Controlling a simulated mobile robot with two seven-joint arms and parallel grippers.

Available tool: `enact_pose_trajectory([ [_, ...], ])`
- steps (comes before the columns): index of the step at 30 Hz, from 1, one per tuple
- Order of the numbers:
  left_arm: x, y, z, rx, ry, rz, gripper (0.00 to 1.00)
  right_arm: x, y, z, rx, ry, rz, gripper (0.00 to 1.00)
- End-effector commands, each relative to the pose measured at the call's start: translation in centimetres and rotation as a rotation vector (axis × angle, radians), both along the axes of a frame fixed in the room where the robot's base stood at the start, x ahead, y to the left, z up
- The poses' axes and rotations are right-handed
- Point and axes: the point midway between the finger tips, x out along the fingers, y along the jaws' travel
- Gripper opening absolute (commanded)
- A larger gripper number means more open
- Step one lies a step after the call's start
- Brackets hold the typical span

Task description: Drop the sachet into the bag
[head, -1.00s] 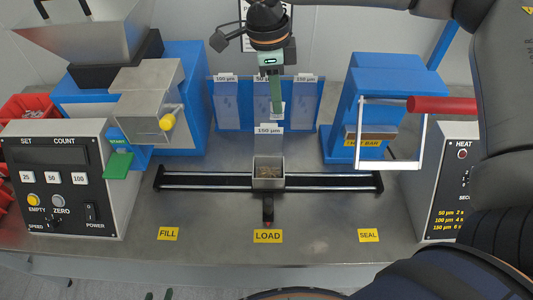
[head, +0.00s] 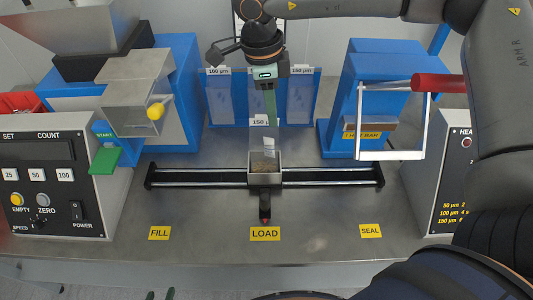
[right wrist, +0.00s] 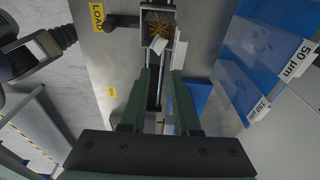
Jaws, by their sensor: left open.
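The clear bag (head: 258,140) stands upright in the metal holder of the carriage (head: 278,171), above the LOAD label. Brown contents (head: 263,165) lie low in it; they look golden in the right wrist view (right wrist: 157,21). The small white sachet (head: 268,142) is inside the bag's outline, above these contents. It also shows beyond my fingertips in the right wrist view (right wrist: 158,44). My right gripper (head: 271,122) points down over the bag, fingers apart and empty. Whether the sachet is falling or resting is unclear. My left gripper (head: 161,294) is open and empty at the bottom edge, mostly cut off.
The bag rack (head: 301,97) stands behind the carriage. The blue sealer with a red-handled frame (head: 391,155) is at right. The front tabletop is clear.

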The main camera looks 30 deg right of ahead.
Motion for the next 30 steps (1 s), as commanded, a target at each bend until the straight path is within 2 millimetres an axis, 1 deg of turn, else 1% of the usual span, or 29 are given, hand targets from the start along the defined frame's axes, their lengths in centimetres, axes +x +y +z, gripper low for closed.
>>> enact_pose_trajectory([
  [1,0.0,0.1,0.0,0.001,0.000,0.001,0.50,0.0,0.0,0.0,0.000,0.000,0.000,0.37],
  [4,-0.1,0.1,-0.1,0.002,0.002,0.001,0.50,0.0,0.0,0.0,0.000,0.000,0.000,0.48],
  [11,-0.4,0.2,-0.3,0.003,0.009,0.002,0.50,0.0,0.0,0.0,0.000,0.000,0.000,0.48],
  [14,-0.5,0.2,-0.4,0.003,0.011,0.001,0.50,0.1,0.1,0.4,0.001,-0.002,0.000,0.48],
  [17,-0.6,0.2,-0.4,0.003,0.012,0.002,0.50,0.2,0.2,1.6,0.001,-0.002,-0.001,0.48],
  [20,-0.6,0.2,-0.3,0.003,0.012,0.003,0.50,0.3,0.4,3.5,0.001,-0.004,-0.001,0.48],
  [27,-0.5,0.2,-0.2,0.004,0.011,0.002,0.50,0.5,1.0,8.8,0.001,-0.004,0.000,0.48],
  [30,-0.5,0.3,-0.1,0.004,0.010,0.003,0.50,0.6,1.2,10.5,0.002,-0.002,0.000,0.48],
])
